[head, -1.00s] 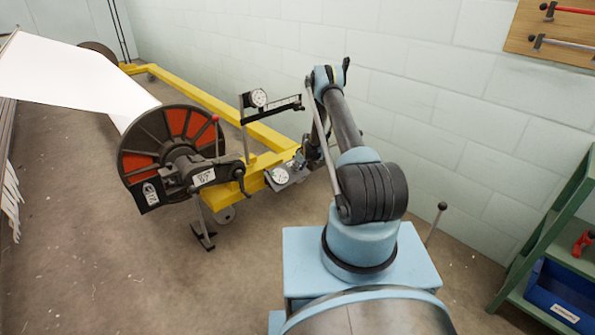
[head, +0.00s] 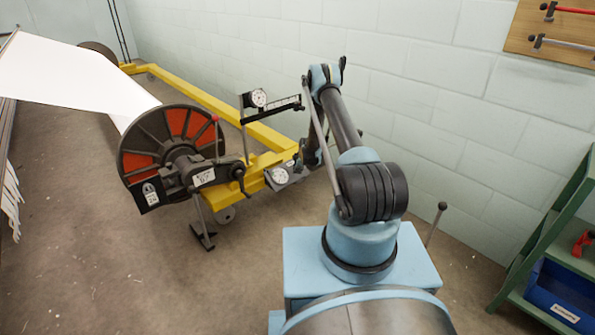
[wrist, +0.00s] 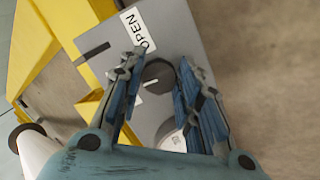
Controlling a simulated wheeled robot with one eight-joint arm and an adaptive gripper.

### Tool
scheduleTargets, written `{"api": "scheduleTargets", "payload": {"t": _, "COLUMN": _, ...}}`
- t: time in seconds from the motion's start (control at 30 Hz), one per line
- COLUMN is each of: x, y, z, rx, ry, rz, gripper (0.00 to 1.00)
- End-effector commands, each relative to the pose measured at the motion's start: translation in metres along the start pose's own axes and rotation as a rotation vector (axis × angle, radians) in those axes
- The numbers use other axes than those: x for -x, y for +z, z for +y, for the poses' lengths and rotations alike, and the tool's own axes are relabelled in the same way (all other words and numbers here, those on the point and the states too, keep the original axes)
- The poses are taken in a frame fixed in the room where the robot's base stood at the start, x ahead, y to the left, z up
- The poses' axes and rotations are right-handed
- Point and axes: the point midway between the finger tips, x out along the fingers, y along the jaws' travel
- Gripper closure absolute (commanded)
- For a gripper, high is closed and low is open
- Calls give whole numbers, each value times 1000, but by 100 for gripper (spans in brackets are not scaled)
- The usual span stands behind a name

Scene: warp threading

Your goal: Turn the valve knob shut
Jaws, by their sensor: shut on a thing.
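The valve knob (wrist: 158,75) is a dark round knob on a grey plate (wrist: 187,35) in the wrist view. My gripper (wrist: 160,82) has its blue-padded fingers on both sides of the knob and is shut on it. A white label reading OPEN (wrist: 138,30) sits on the plate above the knob. A short dark mark (wrist: 92,51) lies on the plate to the left. In the head view the knob and my fingertips are too small or hidden to make out, behind my wrist near the yellow beam's end.
A second gauge (head: 259,98) stands on a post above the yellow beam (head: 215,105). A reel with red panels (head: 150,150) carries white cloth at left. A block wall (head: 450,110) is close behind my arm.

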Motion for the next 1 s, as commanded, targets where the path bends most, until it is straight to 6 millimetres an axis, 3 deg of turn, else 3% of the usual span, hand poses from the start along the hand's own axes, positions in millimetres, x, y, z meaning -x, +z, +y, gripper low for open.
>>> {"api": "scheduleTargets", "payload": {"t": 0.77, "x": 0, "y": -3, "z": -5, "rx": 104, "ry": 10, "rz": 4, "gripper": 92}}
{"api": "scheduleTargets", "payload": {"t": 0.8, "x": 0, "y": -4, "z": -5, "rx": 104, "ry": 10, "rz": 4, "gripper": 64}}
{"api": "scheduleTargets", "payload": {"t": 0.87, "x": 0, "y": -4, "z": -4, "rx": 104, "ry": 11, "rz": 4, "gripper": 50}}
{"api": "scheduleTargets", "payload": {"t": 1.0, "x": 0, "y": -2, "z": -3, "rx": 103, "ry": 13, "rz": 3, "gripper": 48}}
